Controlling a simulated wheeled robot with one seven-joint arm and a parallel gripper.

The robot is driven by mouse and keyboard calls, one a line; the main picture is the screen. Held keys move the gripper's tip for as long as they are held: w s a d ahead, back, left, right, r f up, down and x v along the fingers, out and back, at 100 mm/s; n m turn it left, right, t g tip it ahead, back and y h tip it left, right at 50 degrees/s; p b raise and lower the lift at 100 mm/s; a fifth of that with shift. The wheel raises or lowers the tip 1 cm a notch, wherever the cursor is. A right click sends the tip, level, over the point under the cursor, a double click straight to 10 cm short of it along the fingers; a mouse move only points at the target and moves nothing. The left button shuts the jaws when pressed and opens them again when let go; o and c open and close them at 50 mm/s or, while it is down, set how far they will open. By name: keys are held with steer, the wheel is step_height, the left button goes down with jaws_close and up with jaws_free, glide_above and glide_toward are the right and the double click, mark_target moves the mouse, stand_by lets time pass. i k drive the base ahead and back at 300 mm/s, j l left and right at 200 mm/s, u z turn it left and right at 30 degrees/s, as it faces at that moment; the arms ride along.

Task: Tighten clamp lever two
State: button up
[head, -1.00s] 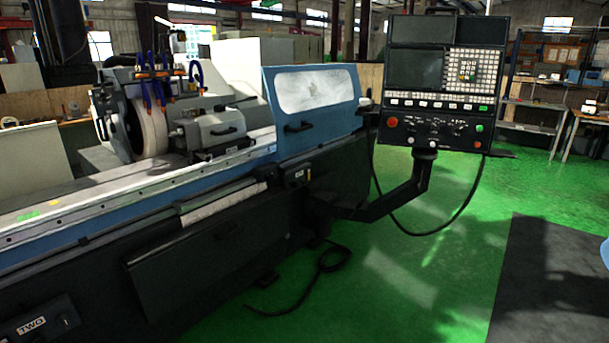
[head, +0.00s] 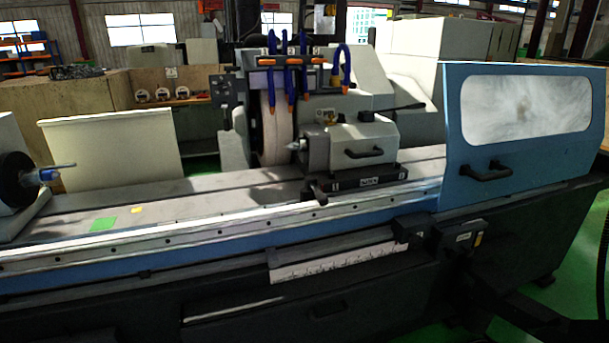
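The grey tailstock (head: 345,140) stands on the grinder's table, right of the white grinding wheel (head: 277,127). A thin black lever (head: 400,106) sticks out to the right from the tailstock's upper part. A black bar handle (head: 364,153) is on its front face. A short dark lever (head: 317,188) juts out at the left front of its base. A small label (head: 368,182) on the base is too small to read. I cannot tell which lever is clamp lever two. My gripper is not in view.
A blue sliding guard (head: 520,105) with a window and black handle (head: 487,171) closes the right side. Blue coolant hoses (head: 291,75) hang above the wheel. A workhead (head: 18,180) is at the left edge. The table (head: 190,203) between is mostly bare, with green and yellow patches.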

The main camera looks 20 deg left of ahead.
mark_target(317, 192)
steer(key=i+u, duration=0.4)
steer(key=i+l+u, duration=0.1)
steer(key=i+u, duration=0.3)
steer(key=i, duration=0.15)
steer(key=i+l+u, duration=0.35)
steer(key=z, duration=0.45)
steer(key=i+l, duration=0.05)
